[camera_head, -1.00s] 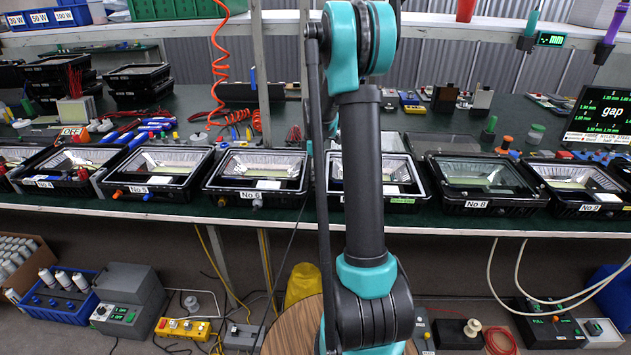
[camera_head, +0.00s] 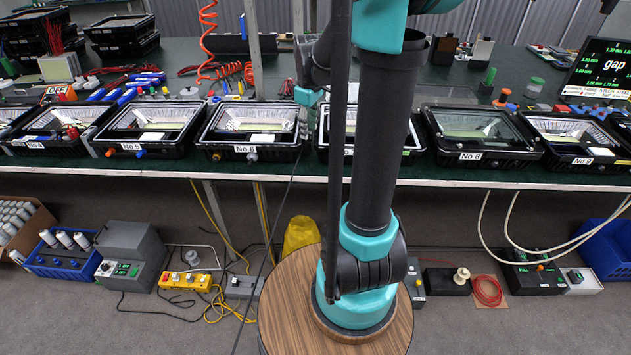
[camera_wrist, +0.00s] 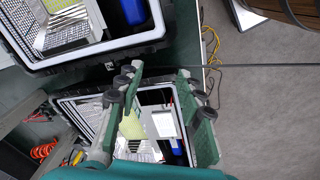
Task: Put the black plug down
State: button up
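My gripper (camera_wrist: 165,95) is open in the wrist view, with two grey-green fingers spread apart and black rounded parts along them. It is over a black-framed floodlight housing (camera_wrist: 68,104), whose inside shows between the fingers with a pale yellow piece, a white plate and a blue part. I see nothing clearly held between the fingers. I cannot make out a separate black plug in either view. In the head view my arm hides most of the gripper and part of the No 7 housing (camera_head: 322,140).
The No 6 housing (camera_head: 248,130) and No 8 housing (camera_head: 478,135) stand close on either side along the bench's front edge. Another housing (camera_wrist: 152,35) shows in the wrist view. Orange coiled hose (camera_head: 207,45) hangs behind. Yellow cable and boxes lie on the floor.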

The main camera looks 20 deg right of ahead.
jog(key=shift+o, duration=0.5)
jog(key=s+a+f+m+t, duration=0.1)
jog(key=s+f+m, duration=0.3)
jog(key=s, duration=0.5)
jog(key=s+a+f+m+t, duration=0.1)
jog(key=s+f+m, duration=0.3)
jog(key=s, duration=0.6)
jog(key=shift+s+a+m+t, duration=0.15)
jog(key=shift+a+m+t, duration=0.15)
jog(key=shift+a, duration=0.5)
jog(key=w+d+r+m+g, duration=0.1)
jog(key=w+d+r+m, duration=0.1)
jog(key=w+r+m, duration=0.6)
jog(key=w+d+r+m+g, duration=0.2)
jog(key=w+m, duration=0.5)
jog(key=w, duration=0.5)
jog(key=w+d+r+m+g, duration=0.1)
jog(key=w+d+r+m, duration=0.2)
jog(key=w+r+m, duration=0.55)
jog(key=shift+n, duration=0.65)
jog(key=f, duration=0.6)
jog(key=w+f, duration=0.1)
jog(key=f, duration=0.6)
jog(key=w+f, duration=0.1)
jog(key=f, duration=0.6)
jog(key=shift+a+f, duration=0.2)
jog(key=shift+f, duration=0.05)
jog(key=shift+c, duration=0.4)
grip_shut()
